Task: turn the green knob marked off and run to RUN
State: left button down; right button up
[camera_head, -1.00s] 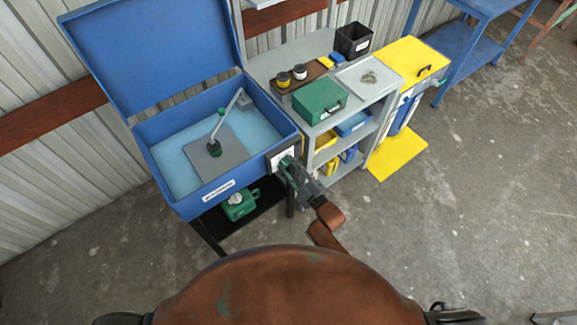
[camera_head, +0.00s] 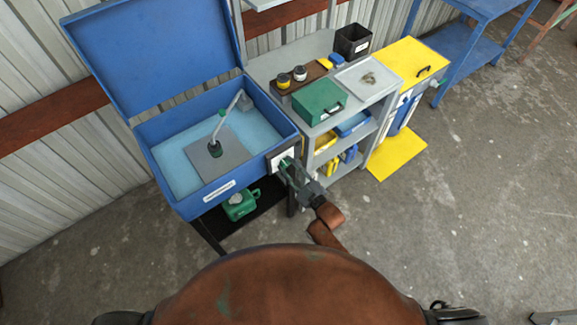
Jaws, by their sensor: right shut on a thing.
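The green knob (camera_head: 284,163) sits on a white plate (camera_head: 277,158) on the front right corner of the blue parts washer (camera_head: 180,200). Its markings are too small to read and partly hidden by my gripper. My right gripper (camera_head: 288,168) is at the plate, shut on the green knob, with its arm coming from the lower right. My left gripper is not in view.
The washer's blue lid (camera_head: 150,50) stands open, with a tap (camera_head: 222,118) over its basin. A green can (camera_head: 240,205) sits on the shelf below. A grey shelf unit (camera_head: 385,98) with a green box (camera_head: 319,100) stands close right. The floor in front is clear.

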jog(key=m+p, duration=0.1)
jog(key=m, duration=0.4)
jog(key=shift+m, duration=0.3)
jog(key=m+p, duration=0.1)
jog(key=m, duration=0.4)
jog(key=shift+f+m, duration=0.1)
jog(key=shift+m, duration=0.2)
jog(key=o, duration=1.1)
jog(key=shift+o, duration=0.2)
jog(key=shift+s+d, duration=0.1)
jog(key=v, duration=1.1)
jog(key=shift+s+d, duration=0.2)
jog(key=shift+s, duration=0.15)
